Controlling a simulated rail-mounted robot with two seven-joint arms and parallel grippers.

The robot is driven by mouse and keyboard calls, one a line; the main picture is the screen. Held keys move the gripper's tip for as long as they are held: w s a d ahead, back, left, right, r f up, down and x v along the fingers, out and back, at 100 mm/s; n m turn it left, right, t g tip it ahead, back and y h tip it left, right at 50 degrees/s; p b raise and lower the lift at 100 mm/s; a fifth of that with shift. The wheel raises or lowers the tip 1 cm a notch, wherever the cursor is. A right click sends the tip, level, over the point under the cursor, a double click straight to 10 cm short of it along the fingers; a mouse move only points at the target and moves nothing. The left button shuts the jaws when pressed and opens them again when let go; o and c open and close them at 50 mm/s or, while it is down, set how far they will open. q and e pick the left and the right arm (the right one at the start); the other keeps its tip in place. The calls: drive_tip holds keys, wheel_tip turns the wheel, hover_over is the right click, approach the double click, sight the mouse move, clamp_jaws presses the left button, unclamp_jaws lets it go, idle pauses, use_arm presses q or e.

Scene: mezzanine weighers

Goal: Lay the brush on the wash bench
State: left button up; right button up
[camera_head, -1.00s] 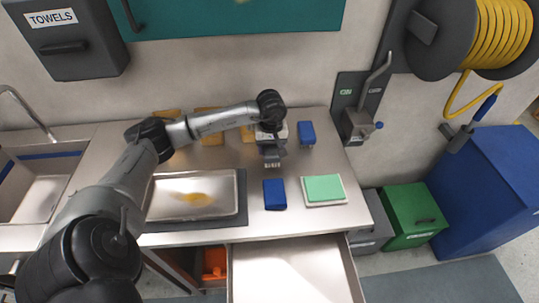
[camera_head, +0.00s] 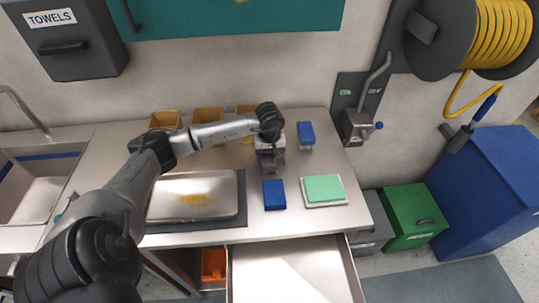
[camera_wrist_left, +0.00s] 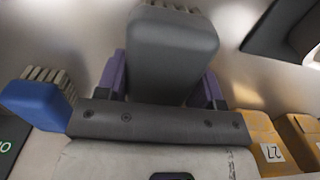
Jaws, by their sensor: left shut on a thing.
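My left gripper (camera_head: 270,152) is shut on a grey brush (camera_wrist_left: 172,50) over the wash bench (camera_head: 225,155). In the left wrist view the brush's grey block fills the space between the purple fingers, with pale bristles at its far edge. In the head view the gripper hangs between the bins and a blue block (camera_head: 274,194). I cannot tell whether the brush touches the bench. A blue brush (camera_head: 306,133) with pale bristles stands just right of the gripper; it also shows in the left wrist view (camera_wrist_left: 36,103). My right gripper is not in view.
A steel tray (camera_head: 237,205) on a dark mat lies left of the gripper. A green pad (camera_head: 323,188) on a white base lies to the right. Yellow bins (camera_head: 165,119) line the back. An open drawer (camera_head: 352,270) juts out in front. A lever (camera_head: 378,66) is on the wall.

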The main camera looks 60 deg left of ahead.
use_arm(q)
drive_tip(key=o, duration=1)
drive_tip(key=shift+c, duration=0.2)
wheel_tip(320, 180, up, 12)
drive_tip(key=p, duration=0.1)
drive_tip(key=shift+r, duration=0.1)
